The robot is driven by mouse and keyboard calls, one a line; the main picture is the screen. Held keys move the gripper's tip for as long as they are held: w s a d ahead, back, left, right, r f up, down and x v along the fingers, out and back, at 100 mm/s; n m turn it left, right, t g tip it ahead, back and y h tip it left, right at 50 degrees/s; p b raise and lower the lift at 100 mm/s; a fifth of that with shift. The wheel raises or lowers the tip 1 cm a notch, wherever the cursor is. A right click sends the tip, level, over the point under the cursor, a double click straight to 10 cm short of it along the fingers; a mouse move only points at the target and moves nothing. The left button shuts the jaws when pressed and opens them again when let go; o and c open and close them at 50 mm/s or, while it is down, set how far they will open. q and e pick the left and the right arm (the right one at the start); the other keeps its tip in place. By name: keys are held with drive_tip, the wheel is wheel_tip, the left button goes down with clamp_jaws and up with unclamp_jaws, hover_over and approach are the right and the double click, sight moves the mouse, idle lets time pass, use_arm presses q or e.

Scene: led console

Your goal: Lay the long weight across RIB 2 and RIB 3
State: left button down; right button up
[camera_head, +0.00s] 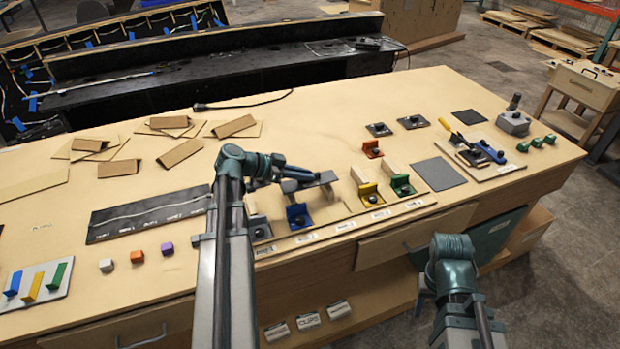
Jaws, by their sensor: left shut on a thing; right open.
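My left gripper (292,173) is shut on a long grey bar, the long weight (318,181). The weight is roughly level, seen just above and behind a blue bracket (298,216). I cannot tell whether it touches anything below. Coloured brackets stand in a row along the front strip: a grey one (258,229) left of the blue one, then a yellow one (370,194) and a green one (402,185) to the right. White labels (345,227) line the strip, too small to read, so I cannot tell which are RIB 2 and RIB 3.
A red bracket (372,149) stands behind the row. A dark panel (150,213) and small grey, orange and purple blocks (137,257) lie left of my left arm. Dark pads (437,174) and a tool tray (483,158) lie right. The wooden tabletop (330,120) behind the row is mostly clear.

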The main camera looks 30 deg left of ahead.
use_arm(q)
drive_tip(key=shift+s+a+r, duration=0.15)
drive_tip(key=shift+s, duration=0.05)
drive_tip(key=shift+w+f, duration=0.1)
drive_tip(key=shift+f, duration=0.2)
drive_tip(key=shift+f+b, duration=0.25)
drive_tip(key=shift+b, duration=0.25)
drive_tip(key=shift+f, duration=0.1)
drive_tip(key=c, duration=0.8)
unclamp_jaws()
drive_tip(key=shift+c, duration=0.2)
